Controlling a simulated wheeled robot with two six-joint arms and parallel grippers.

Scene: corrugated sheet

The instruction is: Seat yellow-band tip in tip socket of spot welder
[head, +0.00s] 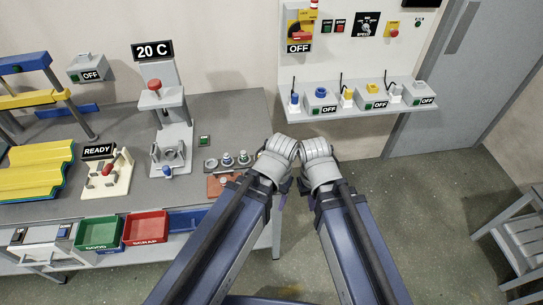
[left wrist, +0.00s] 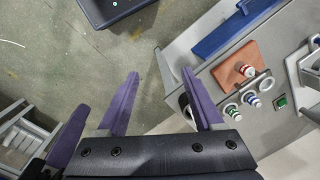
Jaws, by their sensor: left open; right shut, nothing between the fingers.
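In the head view, a grey rack (head: 211,163) at the bench's right end holds a blue-band tip (head: 227,159) and a green-band tip (head: 244,158). The left wrist view also shows a red-band tip (left wrist: 248,71) on an orange board (left wrist: 232,58), and an empty ring (left wrist: 267,84). I cannot make out a yellow-band tip. A press-like machine (head: 172,137) with a red knob stands on the bench; I cannot tell whether it is the spot welder. My left gripper (left wrist: 160,72) is open and empty near the rack. My right gripper (head: 304,186) is shut and empty beside it, fingers mostly hidden.
A READY fixture (head: 105,172) and yellow corrugated sheet (head: 38,172) lie left on the bench. Green (head: 98,233) and red (head: 146,228) bins hang at its front. A wall shelf (head: 300,113) holds several OFF boxes. Open floor lies right of the bench.

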